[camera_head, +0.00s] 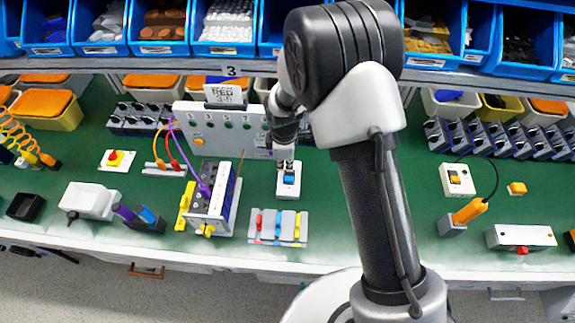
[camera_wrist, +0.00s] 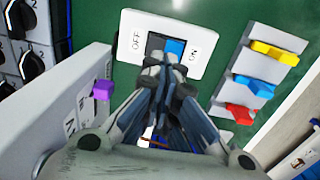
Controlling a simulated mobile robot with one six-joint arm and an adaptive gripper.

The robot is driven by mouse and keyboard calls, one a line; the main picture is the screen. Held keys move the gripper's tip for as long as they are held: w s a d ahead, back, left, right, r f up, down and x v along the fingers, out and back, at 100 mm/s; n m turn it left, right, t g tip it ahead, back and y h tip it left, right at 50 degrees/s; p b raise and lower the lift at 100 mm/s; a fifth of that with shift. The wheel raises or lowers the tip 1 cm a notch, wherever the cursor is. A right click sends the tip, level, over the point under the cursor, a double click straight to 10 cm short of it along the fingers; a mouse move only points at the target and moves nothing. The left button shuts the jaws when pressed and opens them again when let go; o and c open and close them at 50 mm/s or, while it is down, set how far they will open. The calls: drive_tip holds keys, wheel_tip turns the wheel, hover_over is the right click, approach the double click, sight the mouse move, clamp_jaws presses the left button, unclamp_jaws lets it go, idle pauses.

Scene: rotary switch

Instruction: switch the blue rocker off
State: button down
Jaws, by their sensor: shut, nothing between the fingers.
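The blue rocker (camera_head: 288,179) sits in a white switch plate (camera_head: 289,193) on the green bench. In the wrist view the rocker (camera_wrist: 174,47) shows between the labels OFF on its left and ON on its right, in the plate (camera_wrist: 196,26). A dark part of the rocker opening lies on the OFF side. My gripper (camera_wrist: 160,63) is shut and empty, with its fingertips at the rocker's near edge. In the head view my gripper (camera_head: 285,164) is over the upper part of the plate. I cannot tell whether the tips touch the rocker.
A panel with yellow, blue and red levers (camera_wrist: 253,86) stands right of the plate. A grey box with a purple knob (camera_wrist: 103,90) is close on the left. Black rotary knobs (camera_wrist: 12,18) lie farther left.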

wheel_tip(320, 180, up, 10)
drive_tip(key=w+p, duration=0.1)
drive_tip(key=shift+w+p, duration=0.2)
drive_tip(key=shift+p, duration=0.2)
drive_tip(key=shift+d, duration=0.1)
wheel_tip(320, 180, up, 11)
drive_tip(key=m, duration=0.4)
hover_over(286, 172)
drive_tip(key=s+d, duration=0.3)
drive_tip(key=d, duration=0.2)
drive_tip(key=s+d+r+m+t, duration=0.2)
drive_tip(key=s+d+r+m, duration=0.15)
drive_tip(key=r, duration=0.25)
drive_tip(key=s+d+r+m, duration=0.2)
drive_tip(key=s+m, duration=0.1)
drive_tip(key=s, duration=0.3)
drive_tip(key=s+d+r+m+t, duration=0.1)
drive_tip(key=s+d+r+m, duration=0.1)
drive_tip(key=s, duration=0.5)
drive_tip(key=s+d+r+m, duration=0.2)
drive_tip(key=s+d+m, duration=0.2)
drive_tip(key=s+m, duration=0.1)
drive_tip(key=shift+s+r+t+b, duration=0.15)
drive_tip(key=shift+s+t+b, duration=0.25)
drive_tip(key=shift+s, duration=0.4)
drive_tip(key=shift+a, duration=0.15)
